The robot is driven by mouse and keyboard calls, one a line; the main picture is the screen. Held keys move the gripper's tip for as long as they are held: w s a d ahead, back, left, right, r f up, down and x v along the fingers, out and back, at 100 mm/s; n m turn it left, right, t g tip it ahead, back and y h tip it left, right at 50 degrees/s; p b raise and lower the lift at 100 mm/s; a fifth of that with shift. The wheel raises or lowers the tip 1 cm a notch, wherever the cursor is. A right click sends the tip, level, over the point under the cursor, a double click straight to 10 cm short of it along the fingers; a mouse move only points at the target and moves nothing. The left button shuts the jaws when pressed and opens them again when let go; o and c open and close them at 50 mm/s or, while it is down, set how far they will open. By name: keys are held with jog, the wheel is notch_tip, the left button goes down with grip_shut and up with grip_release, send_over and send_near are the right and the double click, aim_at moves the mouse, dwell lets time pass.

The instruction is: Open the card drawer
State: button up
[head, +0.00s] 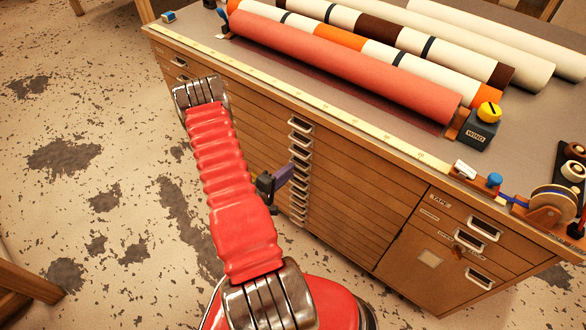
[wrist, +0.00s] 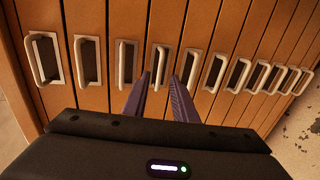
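A wooden plan chest (head: 345,190) holds a tall stack of shallow drawers, with metal pull handles (head: 300,140) in a column at its middle. The drawers look closed. I cannot tell which one is the card drawer; no card label is readable. My gripper (head: 288,172) is in front of this handle column, about halfway down. In the wrist view the handles run in a row, and my two dark fingers (wrist: 163,80) are apart, pointing at the drawer fronts. One handle (wrist: 159,64) appears between the fingertips. I cannot tell whether they touch it.
The chest top carries a red roll (head: 345,65), several pale and striped rolls, a yellow-knobbed block (head: 482,126) and a tape dispenser (head: 548,208). Deeper drawers with handles (head: 478,230) are at the chest's right.

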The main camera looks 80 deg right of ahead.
aim_at(301, 162)
jog(key=shift+x, duration=1.75)
jog(key=shift+a, duration=0.1)
jog(key=c, duration=0.6)
grip_shut()
jog(key=shift+f, duration=0.15)
